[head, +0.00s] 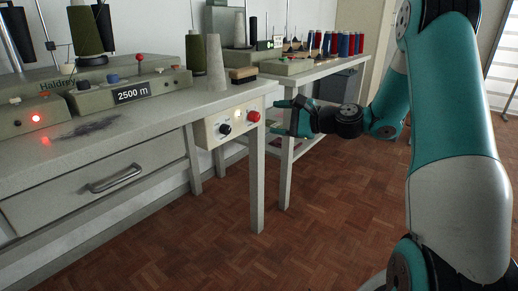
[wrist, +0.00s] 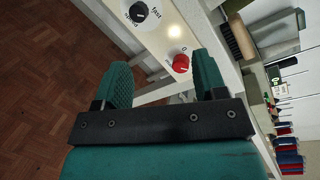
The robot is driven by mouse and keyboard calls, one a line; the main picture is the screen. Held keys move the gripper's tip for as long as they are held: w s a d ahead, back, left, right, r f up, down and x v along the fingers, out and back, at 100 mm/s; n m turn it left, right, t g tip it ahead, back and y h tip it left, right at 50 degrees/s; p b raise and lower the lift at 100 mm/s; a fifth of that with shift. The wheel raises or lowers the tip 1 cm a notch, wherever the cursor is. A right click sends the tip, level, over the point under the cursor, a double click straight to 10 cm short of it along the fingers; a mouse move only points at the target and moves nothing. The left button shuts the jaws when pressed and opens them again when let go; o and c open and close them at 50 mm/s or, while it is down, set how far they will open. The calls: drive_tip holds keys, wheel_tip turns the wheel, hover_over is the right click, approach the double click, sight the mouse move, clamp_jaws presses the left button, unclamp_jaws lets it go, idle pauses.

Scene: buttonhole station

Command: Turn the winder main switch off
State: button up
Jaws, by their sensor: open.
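A pale control panel (head: 212,135) hangs under the table's right end. It carries a red knob (head: 253,116), a black knob (head: 225,129) and a glowing lamp (head: 238,113). In the wrist view the red knob (wrist: 181,63) has a label beside it that I cannot fully read. The black knob (wrist: 138,12) has "fast" beside it. My gripper (head: 276,117) is open in front of the panel's right end, its fingers pointing at the red knob. In the wrist view the knob appears between my fingertips (wrist: 161,62), nearer the right finger, apparently not gripped.
A red light (head: 36,118) glows on the unit at left. A second table (head: 315,72) with several spools stands behind my gripper. The parquet floor in front is clear.

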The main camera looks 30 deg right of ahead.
drive_tip(key=d+f+m+t+h+b, duration=0.3)
drive_tip(key=d+f+m, duration=0.25)
drive_tip(key=d, duration=0.25)
drive_tip(key=p, duration=0.3)
approach(257, 118)
drive_tip(key=x, duration=0.9)
drive_tip(key=shift+w, duration=0.25)
drive_tip(key=c, duration=0.9)
